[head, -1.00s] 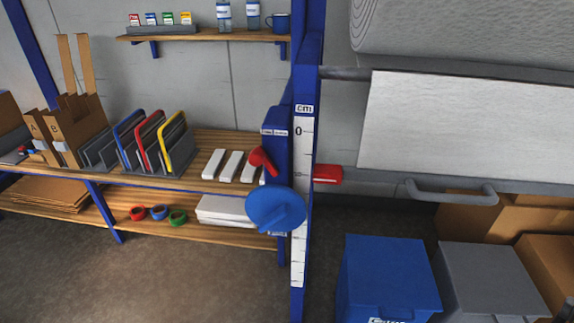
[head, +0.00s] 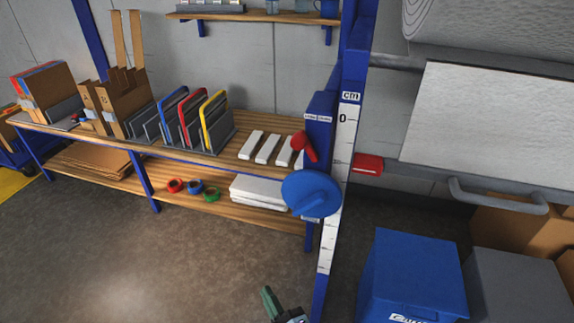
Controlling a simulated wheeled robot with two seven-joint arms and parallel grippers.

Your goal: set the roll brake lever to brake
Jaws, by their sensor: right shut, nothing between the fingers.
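The red lever (head: 305,147) sits on the blue housing (head: 320,120) on the post. Its thick round end is up and to the left, and its arm slants down to the right. Small labels at the housing's top are too small to read. A blue round handwheel (head: 311,193) is just below the lever. My right gripper (head: 269,299) shows at the bottom edge, shut and empty, well below the lever and handwheel and apart from both. My left gripper is not in view.
A white cm scale (head: 335,205) runs down the blue post, with a red block (head: 367,164) to its right. A paper roll (head: 495,25) with a hanging sheet is at upper right. A blue bin (head: 412,275) stands at lower right. The floor at lower left is clear.

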